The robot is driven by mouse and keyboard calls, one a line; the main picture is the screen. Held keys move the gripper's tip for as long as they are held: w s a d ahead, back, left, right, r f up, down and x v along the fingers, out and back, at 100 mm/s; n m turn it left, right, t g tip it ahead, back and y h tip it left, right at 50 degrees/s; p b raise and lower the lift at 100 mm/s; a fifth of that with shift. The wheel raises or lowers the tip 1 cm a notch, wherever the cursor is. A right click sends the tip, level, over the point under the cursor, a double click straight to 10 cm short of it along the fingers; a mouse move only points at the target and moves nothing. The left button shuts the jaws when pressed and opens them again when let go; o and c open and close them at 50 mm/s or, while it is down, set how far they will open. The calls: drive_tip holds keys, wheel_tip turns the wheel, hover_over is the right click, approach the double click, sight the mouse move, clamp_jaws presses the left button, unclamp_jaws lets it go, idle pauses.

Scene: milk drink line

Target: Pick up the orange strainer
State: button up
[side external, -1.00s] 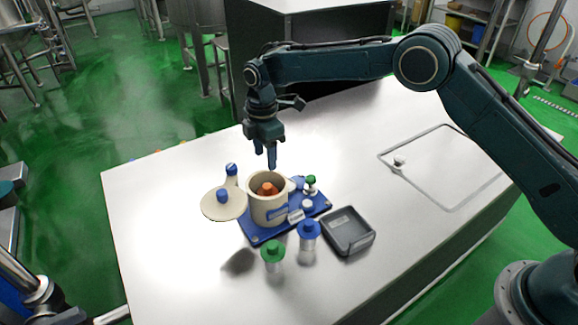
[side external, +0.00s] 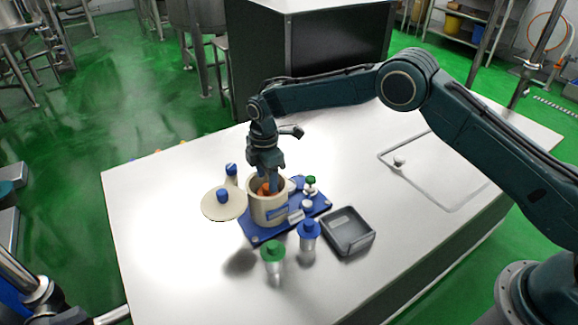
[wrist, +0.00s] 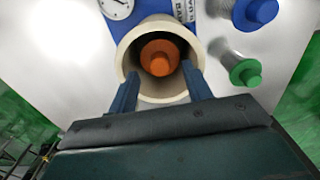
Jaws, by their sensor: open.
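The orange strainer (side external: 263,190) sits inside a cream pot (side external: 268,213), and only its top shows above the wall in the side view. In the wrist view the strainer (wrist: 160,58) shows as a round orange piece with a raised knob, in the middle of the pot's opening. My gripper (side external: 268,187) is right above the pot and points down, with its fingertips at or just inside the rim. In the wrist view its fingers (wrist: 160,85) are spread apart at the near side of the opening, with nothing between them. The strainer's lower part is hidden in the pot.
The pot stands on a blue base (side external: 262,236). A cream lid with a blue knob (side external: 224,206) lies to its left. A green-capped jar (side external: 273,258), a blue-capped jar (side external: 308,241) and a dark tray (side external: 347,232) stand in front.

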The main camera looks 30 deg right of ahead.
drive_tip(key=shift+f, duration=0.95)
clamp_jaws()
